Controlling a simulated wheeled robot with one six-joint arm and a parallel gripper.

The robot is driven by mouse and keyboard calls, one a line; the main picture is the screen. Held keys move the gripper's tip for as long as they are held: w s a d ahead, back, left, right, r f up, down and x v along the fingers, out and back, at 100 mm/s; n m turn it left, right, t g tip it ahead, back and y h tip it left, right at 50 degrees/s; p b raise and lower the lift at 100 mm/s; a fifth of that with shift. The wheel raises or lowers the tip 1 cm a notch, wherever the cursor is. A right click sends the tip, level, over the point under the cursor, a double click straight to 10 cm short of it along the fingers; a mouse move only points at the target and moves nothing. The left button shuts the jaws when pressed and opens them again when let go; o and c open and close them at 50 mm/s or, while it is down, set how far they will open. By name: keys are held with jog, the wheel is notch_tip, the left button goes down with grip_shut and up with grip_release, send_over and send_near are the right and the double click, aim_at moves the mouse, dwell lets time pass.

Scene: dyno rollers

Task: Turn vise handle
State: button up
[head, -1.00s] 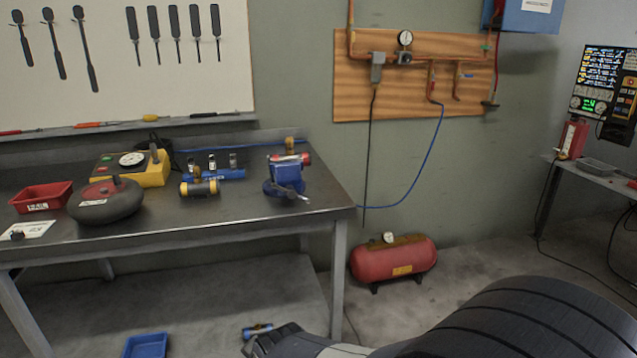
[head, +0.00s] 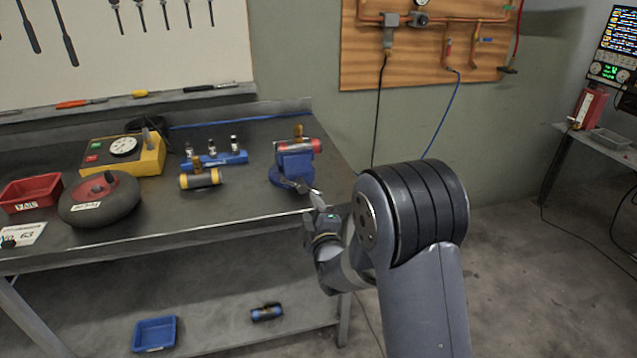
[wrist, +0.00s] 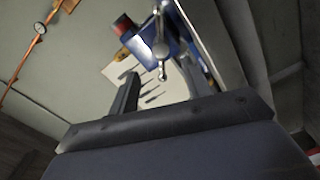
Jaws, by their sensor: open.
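A blue vise (head: 295,165) stands at the right end of the workbench, with a red and metal cylinder (head: 300,146) at its top. Its handle (head: 306,188) is a thin metal bar at the front, near the bench edge. In the wrist view the handle (wrist: 162,50) is a silver bar with a ball end, and the blue vise (wrist: 140,42) is behind it. My gripper (head: 318,202) is just in front of the handle in the head view. In the wrist view its fingers (wrist: 163,95) are spread, with the handle beyond them and nothing held.
On the bench (head: 245,218) are a yellow-banded cylinder (head: 200,179), a blue rack (head: 215,161), a yellow gauge box (head: 125,155), a dark round weight (head: 98,200) and a red bin (head: 30,193). A blue tray (head: 155,333) sits on the lower shelf. Floor is clear at right.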

aim_at(303, 191)
jog(key=p+x, duration=0.2)
jog(key=x, duration=0.8)
jog(key=shift+f, duration=0.1)
jog(key=shift+c, duration=0.6)
jog(key=c, duration=0.9)
jog(key=shift+f+b, duration=0.1)
jog(key=shift+b, duration=0.25)
